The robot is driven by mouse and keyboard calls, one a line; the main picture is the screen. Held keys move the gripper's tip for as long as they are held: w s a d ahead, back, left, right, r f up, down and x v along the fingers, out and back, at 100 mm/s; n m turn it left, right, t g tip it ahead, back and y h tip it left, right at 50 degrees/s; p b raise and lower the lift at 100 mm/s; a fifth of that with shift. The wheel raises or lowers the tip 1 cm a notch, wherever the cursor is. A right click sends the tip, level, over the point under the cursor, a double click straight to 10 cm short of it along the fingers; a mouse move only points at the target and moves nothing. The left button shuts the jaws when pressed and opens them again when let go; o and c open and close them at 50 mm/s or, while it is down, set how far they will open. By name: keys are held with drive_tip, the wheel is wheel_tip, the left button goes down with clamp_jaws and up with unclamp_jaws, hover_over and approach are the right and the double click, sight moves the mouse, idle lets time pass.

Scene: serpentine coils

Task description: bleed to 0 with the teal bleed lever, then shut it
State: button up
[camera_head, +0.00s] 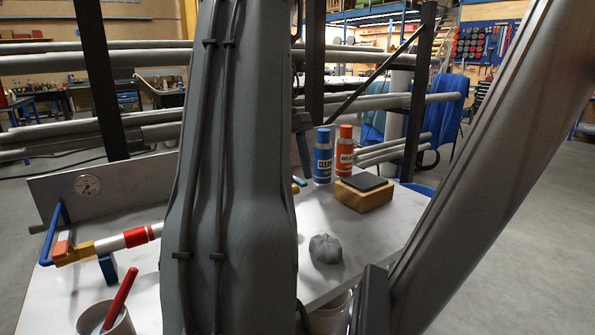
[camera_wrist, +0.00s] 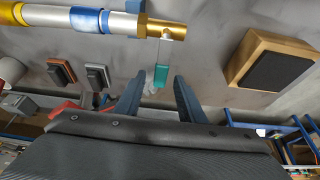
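The teal bleed lever (camera_wrist: 161,73) hangs from a thin stem under the brass fitting (camera_wrist: 166,31) at the end of a pipe in the wrist view. My gripper (camera_wrist: 159,80) is open, with one dark finger on each side of the lever's line. The lever's lower end shows between or just beyond the fingertips; I cannot tell whether they touch it. In the head view a small teal piece (camera_head: 299,182) shows beside my arm, which hides most of the fitting and my gripper. A round gauge (camera_head: 88,185) is on the grey back panel; its reading is too small to tell.
A wooden block with a dark top (camera_head: 364,191) stands right, near a blue can (camera_head: 322,156) and an orange can (camera_head: 345,152). A grey crumpled lump (camera_head: 325,249) lies on the white table (camera_head: 385,228). A cup (camera_head: 105,320) holds a red-handled tool at front left.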

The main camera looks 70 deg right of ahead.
drive_tip(key=v, duration=0.7)
drive_tip(key=shift+w+b, duration=0.1)
drive_tip(key=shift+b, duration=0.2)
drive_tip(key=shift+r, duration=0.25)
